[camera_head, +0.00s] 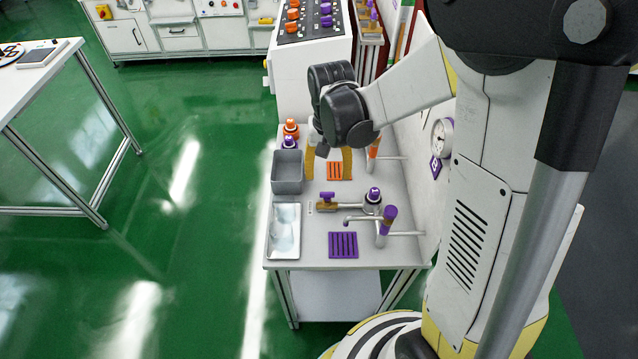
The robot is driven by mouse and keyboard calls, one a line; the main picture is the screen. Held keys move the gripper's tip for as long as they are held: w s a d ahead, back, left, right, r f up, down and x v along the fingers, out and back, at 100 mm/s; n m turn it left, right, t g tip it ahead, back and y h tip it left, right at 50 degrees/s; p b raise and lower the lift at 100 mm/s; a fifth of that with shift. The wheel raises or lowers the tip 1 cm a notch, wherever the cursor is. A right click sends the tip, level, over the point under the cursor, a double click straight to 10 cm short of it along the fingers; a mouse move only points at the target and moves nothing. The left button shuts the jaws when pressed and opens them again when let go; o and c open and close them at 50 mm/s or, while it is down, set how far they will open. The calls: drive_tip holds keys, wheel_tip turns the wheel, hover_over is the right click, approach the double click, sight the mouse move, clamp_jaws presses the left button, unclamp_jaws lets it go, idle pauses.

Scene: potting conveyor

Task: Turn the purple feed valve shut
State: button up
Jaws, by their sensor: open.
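On the bench, a brass fitting with a purple lever (327,198) lies at the near side, joined to a grey round body with a purple knob (373,195) on its right. A tap with a purple handle (389,213) stands just in front of these; I cannot tell for sure which purple part is the feed valve. My gripper (328,166) is open, its yellow-brown fingers pointing down over an orange slotted mat (338,171). It is farther back than the purple lever and apart from it. My wrist hides whatever stands behind it.
A purple slotted mat (343,245) lies at the front of the bench (300,262). A grey bin (287,172), a white tray (284,231) and orange and purple knobbed items (290,132) line the left edge. An orange tap (374,147) and a gauge (441,138) are right.

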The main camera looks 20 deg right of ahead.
sight(327, 193)
wheel_tip(327, 193, down, 9)
drive_tip(key=b, duration=0.3)
drive_tip(key=shift+r, duration=0.1)
drive_tip(key=c, duration=1.2)
